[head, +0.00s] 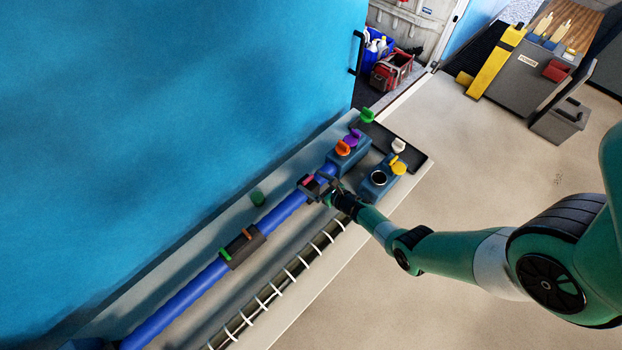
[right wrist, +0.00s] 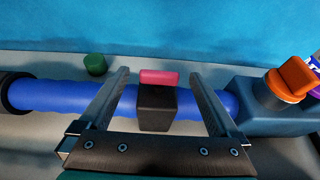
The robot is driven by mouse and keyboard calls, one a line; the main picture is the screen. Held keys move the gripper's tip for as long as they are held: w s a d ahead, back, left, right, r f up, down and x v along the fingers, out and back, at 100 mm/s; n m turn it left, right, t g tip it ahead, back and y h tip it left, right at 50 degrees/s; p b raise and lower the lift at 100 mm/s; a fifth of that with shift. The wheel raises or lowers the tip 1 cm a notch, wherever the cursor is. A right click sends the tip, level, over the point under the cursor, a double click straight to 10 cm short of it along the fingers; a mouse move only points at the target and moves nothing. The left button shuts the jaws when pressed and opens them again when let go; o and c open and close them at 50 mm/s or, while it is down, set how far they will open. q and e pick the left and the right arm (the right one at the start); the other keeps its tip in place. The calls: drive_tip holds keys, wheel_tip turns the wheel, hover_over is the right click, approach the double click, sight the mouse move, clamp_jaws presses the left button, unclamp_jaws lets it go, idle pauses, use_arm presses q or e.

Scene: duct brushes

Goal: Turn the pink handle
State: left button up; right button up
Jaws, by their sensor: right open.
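The pink handle (right wrist: 158,77) sits on top of a dark block (right wrist: 157,107) mounted on the blue pipe (right wrist: 54,96). In the head view the pink handle (head: 308,180) shows as a small patch beside my gripper. My right gripper (right wrist: 162,78) is open, with one finger on each side of the handle and block in the right wrist view. No contact between the fingers and the handle shows. In the head view my right gripper (head: 318,188) reaches over the pipe from the right. My left gripper is not in view.
Orange (head: 344,148), purple (head: 352,135), green (head: 367,115), white (head: 398,146) and yellow (head: 398,166) knobs stand beyond my gripper. A green cylinder (head: 258,198) stands behind the pipe. A dark block with green and orange handles (head: 243,248) is on the pipe. A blue wall (head: 170,110) rises behind.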

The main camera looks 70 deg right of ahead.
drive_tip(key=p+v, duration=0.4)
drive_tip(key=v, duration=0.6)
drive_tip(key=shift+r+p, duration=0.2)
drive_tip(key=shift+p, duration=0.2)
